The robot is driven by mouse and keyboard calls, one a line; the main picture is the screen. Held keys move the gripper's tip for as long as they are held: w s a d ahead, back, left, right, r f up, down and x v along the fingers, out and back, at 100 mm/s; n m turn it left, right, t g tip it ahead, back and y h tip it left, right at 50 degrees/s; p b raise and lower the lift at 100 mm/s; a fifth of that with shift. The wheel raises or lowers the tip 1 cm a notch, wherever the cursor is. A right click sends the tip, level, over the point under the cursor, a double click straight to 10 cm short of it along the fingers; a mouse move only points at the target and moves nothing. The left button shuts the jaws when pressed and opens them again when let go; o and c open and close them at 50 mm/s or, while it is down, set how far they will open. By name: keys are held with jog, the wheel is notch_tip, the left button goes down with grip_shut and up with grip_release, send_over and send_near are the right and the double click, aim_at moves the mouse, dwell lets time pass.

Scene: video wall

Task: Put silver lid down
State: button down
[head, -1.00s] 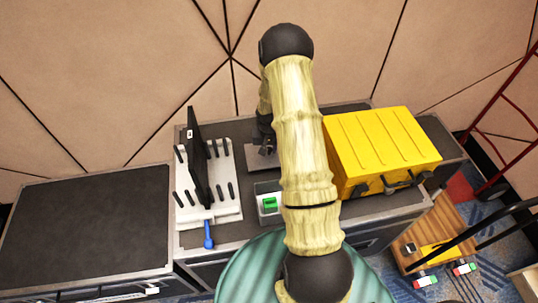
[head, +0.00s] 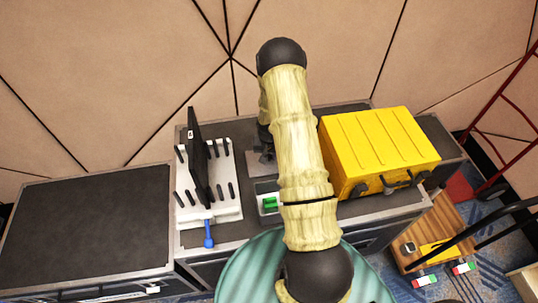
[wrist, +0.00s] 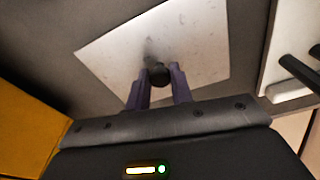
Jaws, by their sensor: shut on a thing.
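The silver lid (wrist: 170,50) is a flat, light, square plate with a dark round knob in the middle. My gripper (wrist: 158,80) is shut on this knob. In the head view the lid (head: 258,168) is partly hidden behind my arm, over the back part of the dark case top. My gripper (head: 266,152) is mostly hidden there too. I cannot tell whether the lid touches the surface.
A yellow case (head: 380,150) stands close to the right of my arm. A white rack (head: 226,190) with black pegs and a dark upright panel (head: 199,165) is at the left. A small open tray (head: 262,189) holding a green block (head: 270,203) sits in front of the lid. The left case top (head: 85,225) is bare.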

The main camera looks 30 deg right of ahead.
aim_at(269, 164)
jog(key=c, duration=1.2)
grip_release()
jog(key=shift+f, duration=0.1)
jog(key=shift+c, duration=0.2)
notch_tip(269, 164, up, 12)
jog(key=s+b, duration=0.1)
jog(key=shift+s+a, duration=0.15)
jog(key=shift+a, duration=0.2)
